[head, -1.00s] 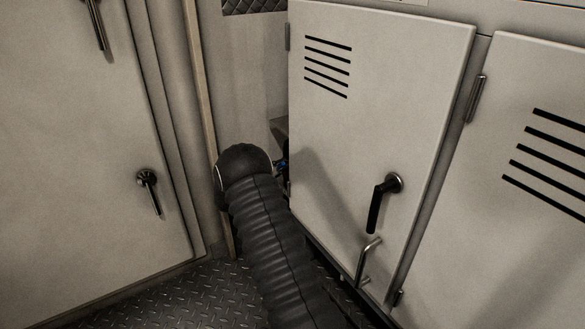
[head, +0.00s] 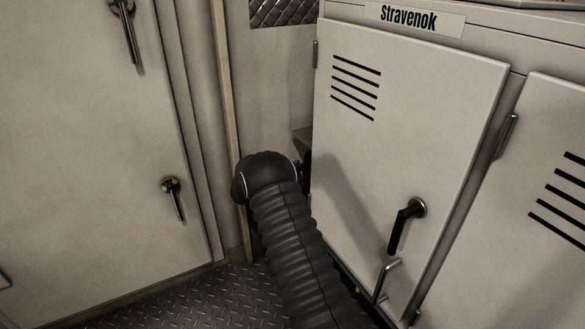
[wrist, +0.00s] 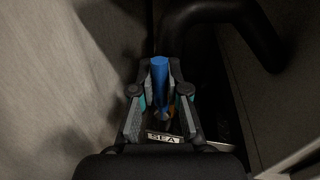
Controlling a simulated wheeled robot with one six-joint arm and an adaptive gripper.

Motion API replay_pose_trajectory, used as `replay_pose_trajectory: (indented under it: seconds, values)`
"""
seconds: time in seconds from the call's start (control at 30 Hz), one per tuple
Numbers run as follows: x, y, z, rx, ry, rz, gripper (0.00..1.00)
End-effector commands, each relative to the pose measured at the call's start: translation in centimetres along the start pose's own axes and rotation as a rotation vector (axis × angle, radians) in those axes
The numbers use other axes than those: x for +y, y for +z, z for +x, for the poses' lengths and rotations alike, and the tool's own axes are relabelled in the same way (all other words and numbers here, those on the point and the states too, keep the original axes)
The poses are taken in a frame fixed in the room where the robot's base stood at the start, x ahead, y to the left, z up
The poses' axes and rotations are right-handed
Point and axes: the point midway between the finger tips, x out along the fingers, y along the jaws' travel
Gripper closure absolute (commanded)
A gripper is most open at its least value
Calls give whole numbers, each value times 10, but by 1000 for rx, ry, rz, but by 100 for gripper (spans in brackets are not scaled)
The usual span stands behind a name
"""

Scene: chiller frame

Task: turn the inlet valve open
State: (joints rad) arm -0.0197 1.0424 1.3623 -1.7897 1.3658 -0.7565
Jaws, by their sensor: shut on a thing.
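In the wrist view, a blue handle (wrist: 159,72), seemingly the inlet valve's lever, stands between the fingers of my gripper (wrist: 160,66). The fingers are shut on it, one on each side. A small plate reading "SEA" (wrist: 163,138) shows below, between the finger bases. The valve's body is mostly hidden by my gripper, and its turn angle cannot be told. In the head view, my dark ribbed arm reaches into the gap left of the vented cabinet. Only a speck of blue shows there beside the arm's end; the fingers are hidden.
A thick black pipe (wrist: 250,30) curves close behind the handle at the upper right. The vented cabinet door (head: 395,130) with its black handle (head: 405,225) stands right of my arm. A pale door (head: 90,160) is at the left. Tread-plate floor (head: 215,300) lies between.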

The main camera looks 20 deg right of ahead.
Motion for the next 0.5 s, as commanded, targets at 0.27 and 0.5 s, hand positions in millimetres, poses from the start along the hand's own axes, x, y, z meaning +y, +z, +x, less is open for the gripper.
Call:
replay_pose_trajectory:
  seconds: [0.27,0.5]
  values:
    - [0,2,9,8,-3,-37,100]
    - [0,2,10,7,-1,-37,100]
